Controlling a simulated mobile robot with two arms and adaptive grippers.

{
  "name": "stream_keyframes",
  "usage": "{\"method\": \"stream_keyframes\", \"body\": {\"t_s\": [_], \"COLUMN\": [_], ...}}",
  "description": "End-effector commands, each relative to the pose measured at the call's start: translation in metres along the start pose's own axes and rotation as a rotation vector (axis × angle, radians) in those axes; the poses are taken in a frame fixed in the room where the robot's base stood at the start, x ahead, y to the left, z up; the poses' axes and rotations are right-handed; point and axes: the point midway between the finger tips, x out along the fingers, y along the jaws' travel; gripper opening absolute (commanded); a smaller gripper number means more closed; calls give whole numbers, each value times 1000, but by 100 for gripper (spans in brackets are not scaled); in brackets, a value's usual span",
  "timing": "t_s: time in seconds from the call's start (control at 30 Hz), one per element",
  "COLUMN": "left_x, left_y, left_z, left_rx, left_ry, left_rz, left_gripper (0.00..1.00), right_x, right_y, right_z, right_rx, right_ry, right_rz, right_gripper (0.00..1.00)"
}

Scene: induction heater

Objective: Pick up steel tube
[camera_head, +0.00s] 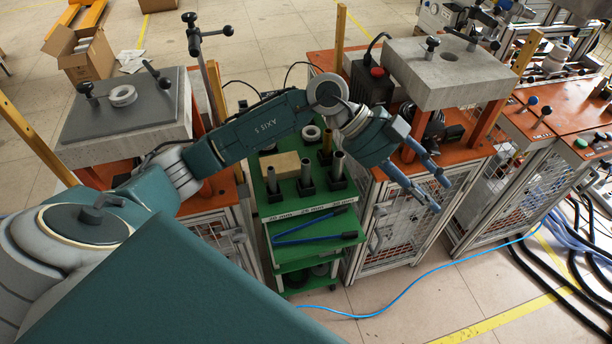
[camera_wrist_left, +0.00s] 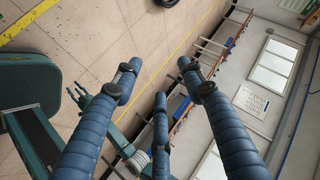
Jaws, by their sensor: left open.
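Several grey steel tubes stand upright in dark square holders on the green cart's top: a left one (camera_head: 272,180), a middle one (camera_head: 306,172) and a right one (camera_head: 338,165). My left gripper (camera_head: 432,180) is open and empty, in the air to the right of the cart, in front of the right-hand orange-topped cabinet. Its three blue fingers are spread with nothing between them in the left wrist view (camera_wrist_left: 157,82). No tube shows clearly in that view. What looks like my right gripper (camera_wrist_left: 84,96) shows small at the left there; its opening is unclear.
Heavy grey blocks (camera_head: 125,118) (camera_head: 450,72) stand on cabinets on both sides. A blue cable (camera_head: 400,296) lies on the floor.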

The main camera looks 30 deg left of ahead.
Motion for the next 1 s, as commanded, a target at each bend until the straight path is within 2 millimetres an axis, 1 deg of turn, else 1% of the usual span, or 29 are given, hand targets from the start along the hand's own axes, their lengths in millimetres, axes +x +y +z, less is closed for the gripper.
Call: {"method": "stream_keyframes", "body": {"t_s": [0.03,0.07,0.1,0.17,0.2,0.3,0.4,0.47,0.5,0.73,0.87,1.0], "left_x": [-23,-38,-61,-99,-123,-175,-205,-212,-212,-192,-186,-179], "left_y": [12,21,32,46,53,67,76,81,85,105,111,120], "left_z": [38,59,84,115,131,155,164,169,172,193,199,204], "left_rx": [-42,-80,-134,-221,-278,-398,-476,-499,-508,-508,-507,-507], "left_ry": [-138,-220,-327,-478,-567,-740,-838,-866,-875,-876,-875,-874], "left_rz": [101,159,225,302,341,401,430,437,441,444,441,444], "left_gripper": [41,41,41,41,41,41,41,41,41,41,41,41], "right_x": [0,0,0,0,0,0,0,-2,-3,-10,-12,-20], "right_y": [0,0,-1,-1,-1,-2,-3,-4,-4,-5,-5,-4], "right_z": [0,0,0,0,0,0,0,-1,-1,-2,-2,-3], "right_rx": [-1,-1,-1,-2,-2,-2,-2,-2,-2,-1,-1,-1], "right_ry": [0,0,0,0,0,0,0,0,0,0,0,0], "right_rz": [0,-1,-1,-1,-1,-2,-3,-4,-5,-6,-6,-6], "right_gripper": [40,40,40,40,40,40,40,40,40,40,40,40]}}
